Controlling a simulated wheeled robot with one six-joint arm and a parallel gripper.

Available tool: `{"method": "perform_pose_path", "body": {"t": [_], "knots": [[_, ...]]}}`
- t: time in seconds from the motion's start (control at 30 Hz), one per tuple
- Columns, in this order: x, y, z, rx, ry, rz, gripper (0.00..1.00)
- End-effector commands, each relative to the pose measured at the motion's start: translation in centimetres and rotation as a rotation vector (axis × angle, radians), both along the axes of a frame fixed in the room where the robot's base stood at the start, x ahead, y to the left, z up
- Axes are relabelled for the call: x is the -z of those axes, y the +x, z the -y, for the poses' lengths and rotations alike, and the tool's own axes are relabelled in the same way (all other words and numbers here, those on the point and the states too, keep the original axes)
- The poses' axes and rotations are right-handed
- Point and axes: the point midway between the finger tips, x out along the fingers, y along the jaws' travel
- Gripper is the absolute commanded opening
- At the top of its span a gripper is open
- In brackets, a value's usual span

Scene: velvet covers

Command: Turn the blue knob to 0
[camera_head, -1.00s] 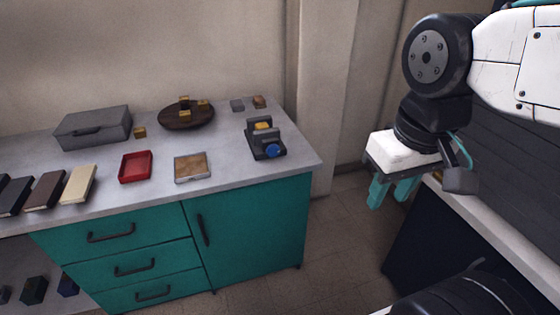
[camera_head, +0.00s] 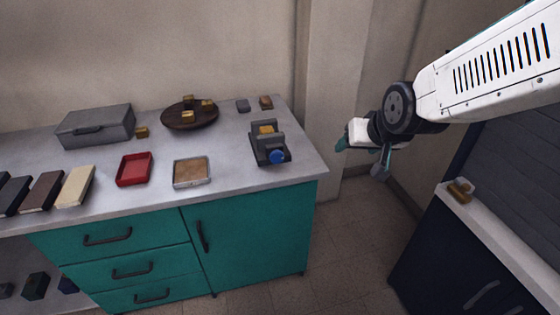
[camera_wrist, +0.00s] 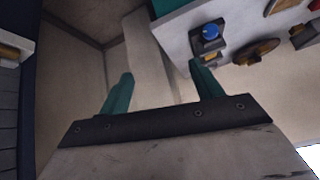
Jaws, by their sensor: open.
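The blue knob (camera_head: 277,157) is on the front of a small dark device (camera_head: 268,140) with a yellow part on top, near the right end of the grey counter (camera_head: 225,160). In the wrist view the blue knob (camera_wrist: 210,31) shows at the upper right, beyond the right fingertip and apart from it. Any marks around the knob are too small to read. My gripper (camera_head: 357,158) is in the air to the right of the counter, off its edge. In the wrist view its two teal fingers (camera_wrist: 160,72) are spread, with nothing between them.
Left of the device are a framed tan tile (camera_head: 192,171), a red tray (camera_head: 134,169), and a round brown board (camera_head: 190,116) with small blocks. A grey box (camera_head: 96,126) and several books are farther left. A dark cabinet (camera_head: 440,245) stands at right, with floor between.

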Motion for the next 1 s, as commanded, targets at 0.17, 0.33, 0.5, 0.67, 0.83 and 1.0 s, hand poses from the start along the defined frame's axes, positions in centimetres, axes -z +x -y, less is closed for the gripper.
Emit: {"method": "perform_pose_path", "body": {"t": [0.17,0.33,0.5,0.67,0.83,1.0], "knots": [[4.7,6.7,-4.9,-0.009,0.056,0.193,0.65],[9.0,10.8,-9.2,-0.013,0.109,0.395,0.65],[13.5,12.1,-12.9,-0.022,0.16,0.593,0.65],[16.6,11.5,-15.0,-0.037,0.196,0.745,0.65],[18.2,10.5,-16.0,-0.048,0.22,0.839,0.65],[18.5,11.0,-16.4,-0.05,0.227,0.866,0.65]]}}
